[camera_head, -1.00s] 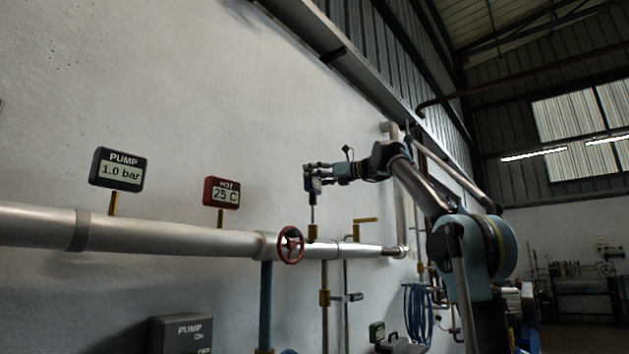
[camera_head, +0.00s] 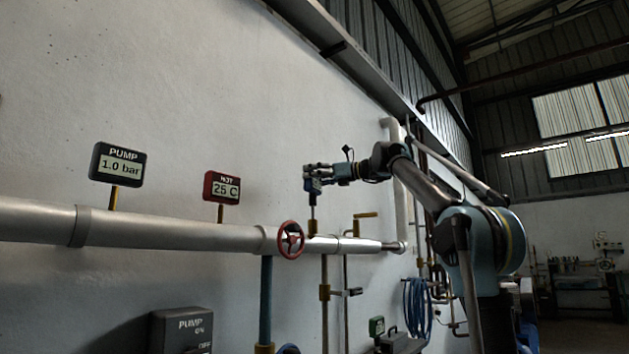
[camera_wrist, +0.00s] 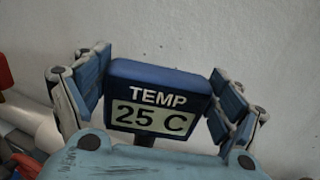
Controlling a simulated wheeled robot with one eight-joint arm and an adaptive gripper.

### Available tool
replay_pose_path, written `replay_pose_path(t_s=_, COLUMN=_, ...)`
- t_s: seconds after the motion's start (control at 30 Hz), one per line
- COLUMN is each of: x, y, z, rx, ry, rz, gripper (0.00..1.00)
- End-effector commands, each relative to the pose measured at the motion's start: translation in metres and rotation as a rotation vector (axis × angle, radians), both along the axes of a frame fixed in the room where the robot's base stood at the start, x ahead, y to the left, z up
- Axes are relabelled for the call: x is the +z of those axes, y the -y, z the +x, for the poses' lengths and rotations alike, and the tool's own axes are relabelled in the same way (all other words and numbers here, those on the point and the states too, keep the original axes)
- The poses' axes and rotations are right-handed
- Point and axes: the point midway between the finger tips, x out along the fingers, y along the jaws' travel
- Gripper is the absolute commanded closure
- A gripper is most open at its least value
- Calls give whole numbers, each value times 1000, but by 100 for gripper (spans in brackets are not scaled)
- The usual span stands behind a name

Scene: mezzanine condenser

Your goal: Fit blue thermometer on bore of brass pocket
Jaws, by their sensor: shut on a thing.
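My gripper (camera_head: 314,180) is shut on the blue thermometer (camera_head: 313,188) and holds it upright with its thin stem pointing down. In the wrist view the thermometer (camera_wrist: 158,98) fills the space between the blue finger pads and reads TEMP 25 C. The brass pocket (camera_head: 312,228) stands on top of the grey pipe, right of the red handwheel. The stem's lower end meets the top of the pocket in the head view. I cannot tell how far it is inside the bore. The pocket is hidden in the wrist view.
A red HOT gauge (camera_head: 222,187) and a black PUMP gauge (camera_head: 117,165) stand to the left. The wall is close behind.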

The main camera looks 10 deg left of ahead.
Motion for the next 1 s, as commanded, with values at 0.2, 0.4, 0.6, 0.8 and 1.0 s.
replay_pose_path(t_s=0.2, x=-4, y=0, z=0, rx=0, ry=0, rz=0, gripper=41)
replay_pose_path(t_s=0.4, x=-9, y=0, z=0, rx=0, ry=0, rz=0, gripper=41)
replay_pose_path(t_s=0.6, x=-12, y=0, z=0, rx=0, ry=0, rz=0, gripper=41)
replay_pose_path(t_s=0.8, x=-16, y=0, z=0, rx=0, ry=0, rz=0, gripper=41)
replay_pose_path(t_s=1.0, x=-20, y=0, z=0, rx=0, ry=0, rz=0, gripper=41)
